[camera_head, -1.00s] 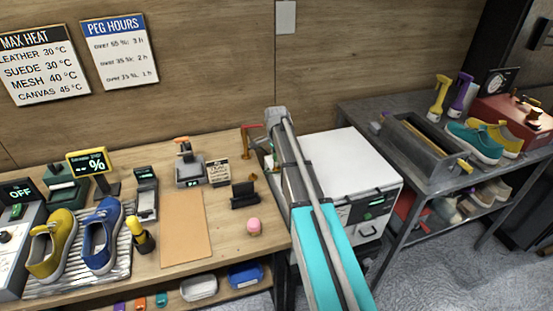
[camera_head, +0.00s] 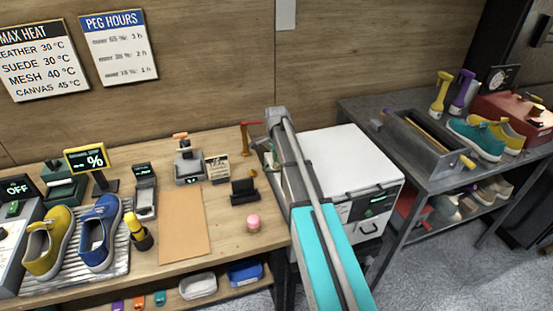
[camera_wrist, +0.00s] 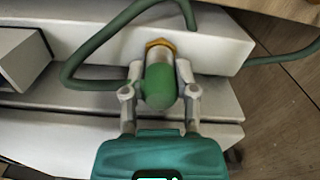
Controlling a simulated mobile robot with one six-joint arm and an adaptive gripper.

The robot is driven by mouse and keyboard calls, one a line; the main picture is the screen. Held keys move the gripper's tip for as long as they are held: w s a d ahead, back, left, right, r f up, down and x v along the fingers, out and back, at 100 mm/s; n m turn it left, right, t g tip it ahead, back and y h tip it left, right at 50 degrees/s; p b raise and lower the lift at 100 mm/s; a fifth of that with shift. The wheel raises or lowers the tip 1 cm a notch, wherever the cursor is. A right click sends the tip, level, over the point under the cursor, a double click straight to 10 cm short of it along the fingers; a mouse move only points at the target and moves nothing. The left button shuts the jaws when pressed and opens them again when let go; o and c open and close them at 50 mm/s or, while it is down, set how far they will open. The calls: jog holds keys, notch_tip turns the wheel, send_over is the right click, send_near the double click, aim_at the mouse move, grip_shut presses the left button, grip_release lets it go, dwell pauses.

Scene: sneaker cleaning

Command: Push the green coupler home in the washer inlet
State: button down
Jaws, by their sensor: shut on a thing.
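The green coupler (camera_wrist: 160,85) is between the two fingers of my gripper (camera_wrist: 160,92) in the wrist view. The fingers are shut on its sides. Its far end is against a brass-coloured ring (camera_wrist: 160,44), which appears to be the washer inlet; I cannot tell how deep it sits. The white washer (camera_head: 350,157) stands between the two benches in the head view. There my arm hides my gripper, the coupler and the inlet.
The wooden bench (camera_head: 225,255) at left holds a blue sneaker (camera_head: 98,235), a yellow sneaker (camera_head: 48,245), a brown mat (camera_head: 183,225) and a pink object (camera_head: 253,222). The grey bench (camera_head: 425,180) at right holds a metal trough (camera_head: 425,148) and more shoes.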

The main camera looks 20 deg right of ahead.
jog(key=shift+c, duration=1.5)
grip_release()
jog(key=shift+r, duration=0.1)
notch_tip(320, 180, up, 9)
jog(key=p, duration=0.9)
jog(key=shift+r+p, duration=0.15)
jog(key=shift+p, duration=0.2)
jog(key=shift+s+a, duration=0.2)
jog(key=shift+s, duration=0.1)
jog(key=s+a, duration=0.7)
jog(key=s, duration=0.4)
jog(key=shift+s+a, duration=0.2)
jog(key=shift+a, duration=0.2)
